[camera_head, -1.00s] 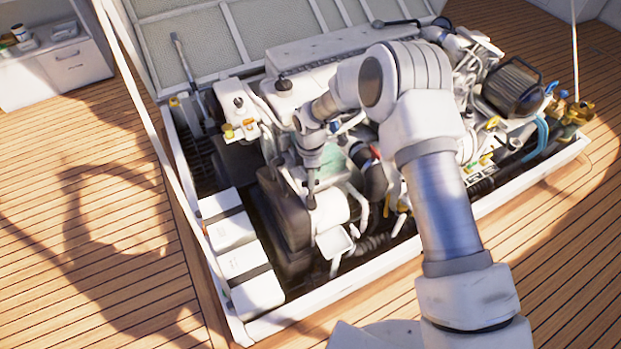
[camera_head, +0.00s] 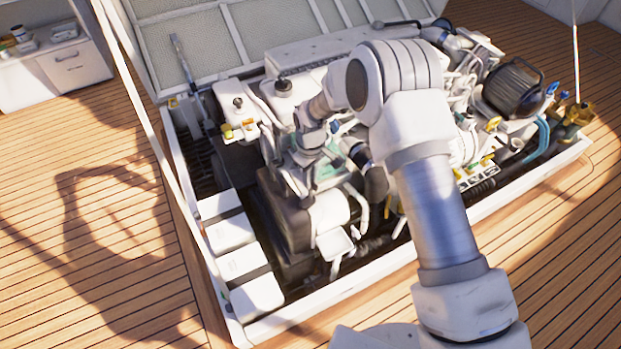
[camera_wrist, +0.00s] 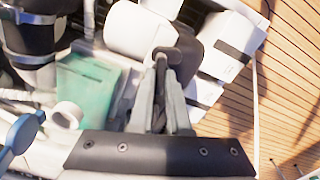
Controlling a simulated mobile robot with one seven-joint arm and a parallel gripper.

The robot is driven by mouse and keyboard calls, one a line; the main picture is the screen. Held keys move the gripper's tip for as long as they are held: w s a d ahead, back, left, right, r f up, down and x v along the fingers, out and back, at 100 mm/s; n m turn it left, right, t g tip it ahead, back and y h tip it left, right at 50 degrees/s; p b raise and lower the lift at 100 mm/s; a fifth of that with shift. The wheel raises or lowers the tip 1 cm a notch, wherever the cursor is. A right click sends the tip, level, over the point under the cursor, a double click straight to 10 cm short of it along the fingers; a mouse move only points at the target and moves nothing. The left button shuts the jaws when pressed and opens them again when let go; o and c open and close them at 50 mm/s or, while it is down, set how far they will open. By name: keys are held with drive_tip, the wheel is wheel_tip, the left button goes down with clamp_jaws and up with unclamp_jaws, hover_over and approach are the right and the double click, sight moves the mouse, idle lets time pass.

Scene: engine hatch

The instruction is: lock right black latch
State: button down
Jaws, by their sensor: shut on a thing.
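In the wrist view my gripper (camera_wrist: 161,98) reaches away from the camera, its two grey fingers close together. A slim black latch part (camera_wrist: 160,62) sits between the fingertips, and the fingers are shut on it. It lies beside a white cylinder (camera_wrist: 138,32) and a dark rounded block; the fingers hide part of it. In the head view my gripper (camera_head: 299,190) is down among the engine parts, above the dark box and left of the white cylinder (camera_head: 328,212). The latch is too small and covered to make out there.
White boxes with dark straps (camera_head: 240,262) line the hatch's left side. A green part (camera_wrist: 88,85) and black hose (camera_wrist: 32,35) lie left of the fingers in the wrist view. The open hatch lid (camera_head: 220,40) stands behind. Wooden deck (camera_head: 60,200) surrounds the bay.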

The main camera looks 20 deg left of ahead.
drive_tip(key=shift+m, duration=2)
drive_tip(key=c, duration=0.9)
unclamp_jaws()
wheel_tip(320, 180, up, 18)
drive_tip(key=p, duration=0.4)
drive_tip(key=shift+f, duration=0.25)
